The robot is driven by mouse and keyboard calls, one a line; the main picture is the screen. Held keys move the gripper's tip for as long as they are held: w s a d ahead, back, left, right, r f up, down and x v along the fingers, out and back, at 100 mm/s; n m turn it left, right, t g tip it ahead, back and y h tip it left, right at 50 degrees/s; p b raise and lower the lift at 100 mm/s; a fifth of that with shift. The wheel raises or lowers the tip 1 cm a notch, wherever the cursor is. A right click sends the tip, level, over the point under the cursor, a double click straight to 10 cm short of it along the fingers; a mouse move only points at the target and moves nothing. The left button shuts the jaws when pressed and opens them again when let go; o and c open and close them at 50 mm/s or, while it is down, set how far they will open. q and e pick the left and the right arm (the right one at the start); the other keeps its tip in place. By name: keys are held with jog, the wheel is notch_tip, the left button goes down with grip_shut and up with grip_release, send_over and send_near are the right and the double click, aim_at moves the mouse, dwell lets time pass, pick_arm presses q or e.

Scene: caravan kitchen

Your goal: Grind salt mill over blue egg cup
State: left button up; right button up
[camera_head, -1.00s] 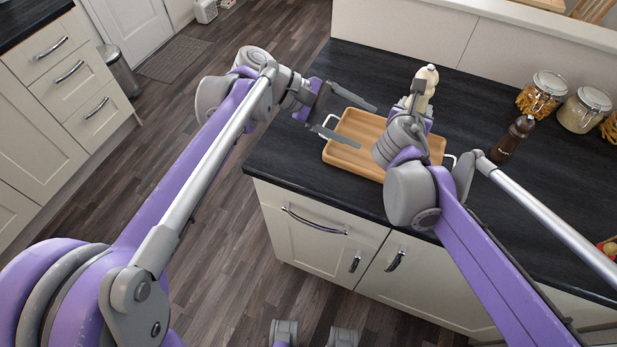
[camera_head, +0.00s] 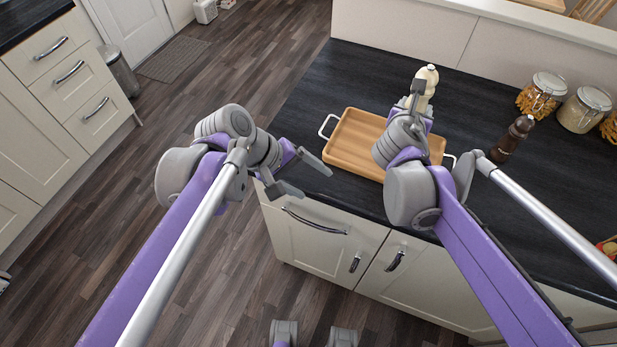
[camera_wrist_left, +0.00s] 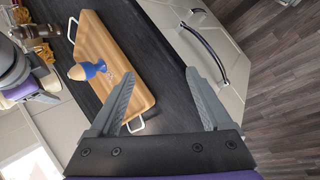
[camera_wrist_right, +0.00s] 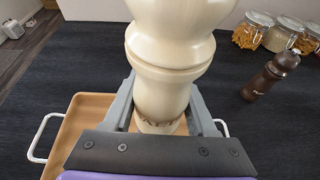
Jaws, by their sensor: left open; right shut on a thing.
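The cream salt mill (camera_head: 429,82) is held upright in my right gripper (camera_head: 416,92). The right wrist view shows the mill (camera_wrist_right: 165,92) between both fingers, its top out of frame. The blue egg cup (camera_wrist_left: 95,68), with a tan rounded end like an egg, stands on the wooden tray (camera_wrist_left: 98,38) in the left wrist view. The head view does not show the cup; my right arm covers part of the tray (camera_head: 352,137) there. My left gripper (camera_head: 305,178) is open and empty, near the counter's front edge, left of the tray and apart from the cup.
A dark pepper mill (camera_head: 513,140) stands right of my right gripper. Glass jars (camera_head: 541,95) stand at the back right near the wall. The dark counter (camera_head: 310,95) is clear left of the tray.

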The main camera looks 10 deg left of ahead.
dwell(0.4)
pick_arm(q)
jog(key=n+t+h, duration=0.3)
jog(key=n+h, duration=0.7)
jog(key=n, duration=0.1)
send_near(427, 77)
jog(key=shift+n, duration=0.3)
jog(key=x, duration=0.7)
jog(key=w+f+x, duration=0.1)
jog(key=x, duration=0.3)
jog(key=shift+a, duration=0.2)
grip_shut()
jog(key=shift+w, duration=0.1)
